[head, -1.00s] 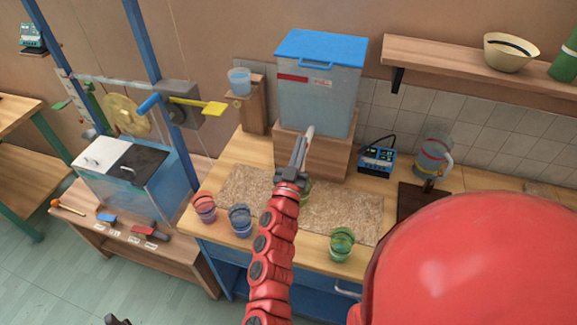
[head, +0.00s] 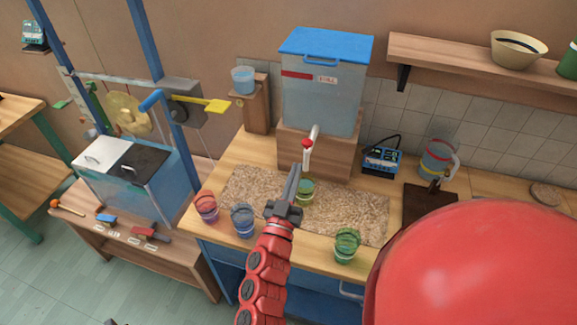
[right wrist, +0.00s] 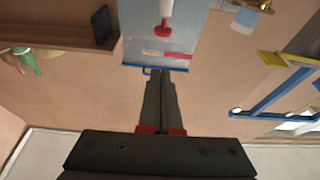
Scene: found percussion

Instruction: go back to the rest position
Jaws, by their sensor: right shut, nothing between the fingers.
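My right gripper (head: 294,170) is shut and empty, held in the air above the front of the workbench in the head view. Its fingers point toward the water tank. In the right wrist view, the shut fingers (right wrist: 160,78) appear with the tank (right wrist: 165,45) beyond, upside down. The clear tank (head: 318,95) has a blue lid and stands on a wooden block. Its tap (head: 308,150) with a red knob is behind and above the gripper, apart from it in the picture. A dark tip at the bottom left edge may be my left gripper (head: 110,322); its state is hidden.
A green cup (head: 305,192) stands below the tap on a cork mat (head: 365,212). Red (head: 206,207), blue (head: 243,220) and green (head: 346,245) cups stand along the bench front. A shelf (head: 450,60) is at upper right, a pitcher (head: 437,158) below it.

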